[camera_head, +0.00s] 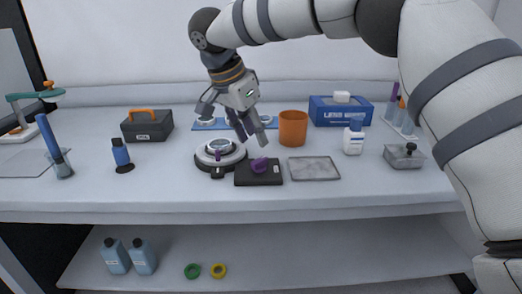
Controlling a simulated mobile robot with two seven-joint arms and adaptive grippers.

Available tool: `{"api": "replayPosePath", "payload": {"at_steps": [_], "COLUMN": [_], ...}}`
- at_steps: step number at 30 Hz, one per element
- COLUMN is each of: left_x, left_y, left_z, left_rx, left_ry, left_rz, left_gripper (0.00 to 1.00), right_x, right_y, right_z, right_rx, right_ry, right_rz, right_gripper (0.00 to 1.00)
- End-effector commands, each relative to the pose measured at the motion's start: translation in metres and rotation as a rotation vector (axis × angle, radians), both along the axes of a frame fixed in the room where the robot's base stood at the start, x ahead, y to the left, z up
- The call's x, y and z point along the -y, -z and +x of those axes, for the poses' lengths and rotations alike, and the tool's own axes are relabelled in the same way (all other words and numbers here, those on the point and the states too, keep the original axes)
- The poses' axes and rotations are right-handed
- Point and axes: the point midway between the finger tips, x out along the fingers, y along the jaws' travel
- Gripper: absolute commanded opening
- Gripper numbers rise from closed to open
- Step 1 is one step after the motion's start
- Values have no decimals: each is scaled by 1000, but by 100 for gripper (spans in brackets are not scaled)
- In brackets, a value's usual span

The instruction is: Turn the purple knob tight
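A purple knob (259,165) sits on a flat black box (244,179) near the front middle of the bench. My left gripper is out of view.
An orange cup (293,128) stands close right of my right gripper. A grey tray (314,167) lies right of the black box. A white bottle (354,137), a blue box (326,111) and a dark toolbox (148,126) stand farther off. The bench's front strip is clear.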

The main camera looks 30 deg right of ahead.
Motion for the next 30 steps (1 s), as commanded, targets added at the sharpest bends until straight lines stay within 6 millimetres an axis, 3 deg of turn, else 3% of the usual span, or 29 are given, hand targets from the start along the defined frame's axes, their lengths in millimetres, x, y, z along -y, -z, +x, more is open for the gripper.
{"api": "replayPosePath", "payload": {"at_steps": [3, 9, 19, 24, 30], "left_x": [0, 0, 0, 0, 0], "left_y": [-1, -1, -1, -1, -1], "left_z": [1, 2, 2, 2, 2], "left_rx": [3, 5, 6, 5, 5], "left_ry": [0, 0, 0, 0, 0], "left_rz": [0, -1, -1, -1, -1], "left_gripper": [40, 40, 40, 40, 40], "right_x": [12, 24, 27, 27, 27], "right_y": [28, 59, 66, 66, 66], "right_z": [1, 5, 5, 5, 5], "right_rx": [-3, 0, 0, 0, 0], "right_ry": [1, 0, 1, 1, 2], "right_rz": [0, 0, 0, 0, 0], "right_gripper": [33, 33, 33, 0, 0]}}
